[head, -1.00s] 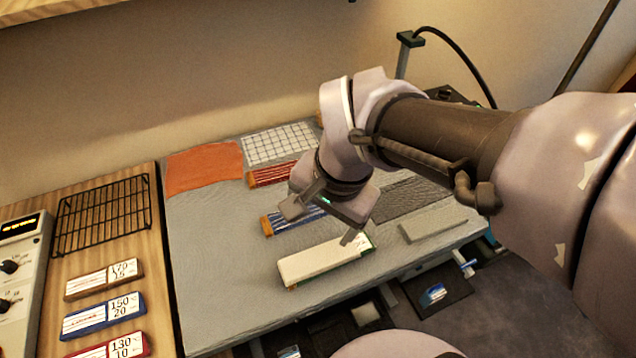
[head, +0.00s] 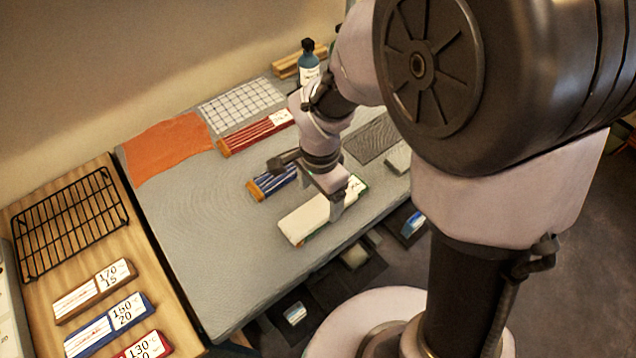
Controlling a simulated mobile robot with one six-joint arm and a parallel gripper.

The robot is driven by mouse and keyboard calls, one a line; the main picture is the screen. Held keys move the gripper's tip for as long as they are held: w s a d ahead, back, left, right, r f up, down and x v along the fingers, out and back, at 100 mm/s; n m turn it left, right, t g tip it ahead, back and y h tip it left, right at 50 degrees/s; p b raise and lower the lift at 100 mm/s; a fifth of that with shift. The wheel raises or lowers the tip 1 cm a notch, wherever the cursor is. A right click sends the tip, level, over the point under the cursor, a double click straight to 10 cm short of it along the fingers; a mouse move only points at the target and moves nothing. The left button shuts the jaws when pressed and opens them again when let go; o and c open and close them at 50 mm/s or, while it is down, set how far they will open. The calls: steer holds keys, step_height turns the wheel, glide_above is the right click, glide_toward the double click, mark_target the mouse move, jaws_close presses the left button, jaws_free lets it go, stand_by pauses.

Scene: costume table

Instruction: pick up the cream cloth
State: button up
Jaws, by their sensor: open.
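The cream cloth (head: 303,219) is a flat, oblong folded bundle with a green edge and a pale label at its right end. It lies near the front edge of the grey table (head: 205,255) in the head view. My gripper (head: 309,186) is open and points down over the cloth's back, right part. One finger overlaps the cloth in the picture, and the other sits to the left, near the blue bundle. I cannot tell whether a finger touches the cloth. Part of its right end is hidden by the gripper.
A blue bundle (head: 272,183) lies just behind the cloth, with a red bundle (head: 255,133) farther back. An orange cloth (head: 166,146), a checked cloth (head: 240,103) and a dark grey cloth (head: 371,140) lie around. A blue bottle (head: 308,68) stands behind. The table's left front is clear.

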mark_target(319, 208)
steer(key=f+b, duration=0.2)
steer(key=f, duration=0.3)
steer(key=shift+w, duration=0.2)
steer(key=shift+r, duration=0.1)
steer(key=shift+c, duration=1.3)
steer(key=shift+r, duration=0.1)
steer(key=c, duration=1.3)
